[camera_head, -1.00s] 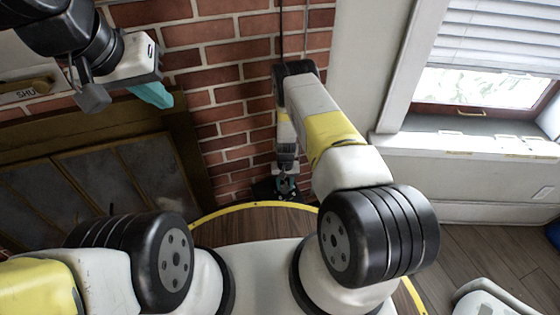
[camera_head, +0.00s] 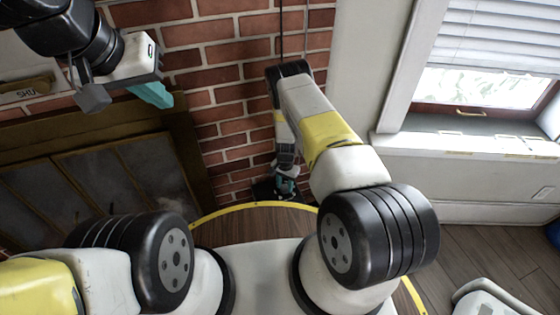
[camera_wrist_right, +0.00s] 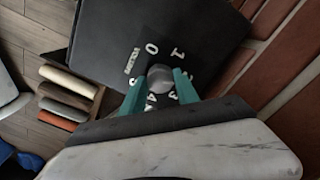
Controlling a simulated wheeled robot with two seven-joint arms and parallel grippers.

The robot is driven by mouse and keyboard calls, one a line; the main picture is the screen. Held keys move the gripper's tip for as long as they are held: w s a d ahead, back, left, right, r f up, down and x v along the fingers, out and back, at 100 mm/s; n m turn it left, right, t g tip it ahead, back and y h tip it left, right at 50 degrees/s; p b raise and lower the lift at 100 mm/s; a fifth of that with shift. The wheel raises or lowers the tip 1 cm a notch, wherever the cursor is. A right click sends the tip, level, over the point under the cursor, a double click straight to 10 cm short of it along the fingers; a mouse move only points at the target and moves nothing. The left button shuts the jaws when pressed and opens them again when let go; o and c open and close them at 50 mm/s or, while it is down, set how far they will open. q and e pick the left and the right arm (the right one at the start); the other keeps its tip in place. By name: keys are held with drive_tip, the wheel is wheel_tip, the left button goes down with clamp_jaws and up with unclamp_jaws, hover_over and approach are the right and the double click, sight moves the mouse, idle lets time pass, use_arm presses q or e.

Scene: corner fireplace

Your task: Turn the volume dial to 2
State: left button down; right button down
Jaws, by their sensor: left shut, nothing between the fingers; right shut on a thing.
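The volume dial (camera_wrist_right: 161,75) is a round grey knob on a black panel (camera_wrist_right: 112,45). White numerals ring it: 0 above, 1 at upper right, 3 and 4 below. The numeral between 1 and 3 is partly hidden by a finger, and I cannot tell where the dial points. My right gripper (camera_wrist_right: 160,83) is shut on the dial, one teal finger on each side. In the head view the right gripper (camera_head: 285,186) is small, low by the brick wall. My left gripper (camera_head: 152,94) is shut and empty at upper left, away from the dial.
A brick wall (camera_head: 215,80) stands behind the panel. A dark-framed fireplace front (camera_head: 110,180) is at left and a window (camera_head: 485,85) at right. Several coloured rolls or books (camera_wrist_right: 66,95) lie left of the panel in the wrist view.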

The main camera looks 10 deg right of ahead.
sight(285, 187)
idle(0.3)
drive_tip(key=c, duration=0.9)
unclamp_jaws()
drive_tip(key=shift+r, duration=0.1)
wheel_tip(285, 187, up, 8)
drive_tip(key=shift+f, duration=0.15)
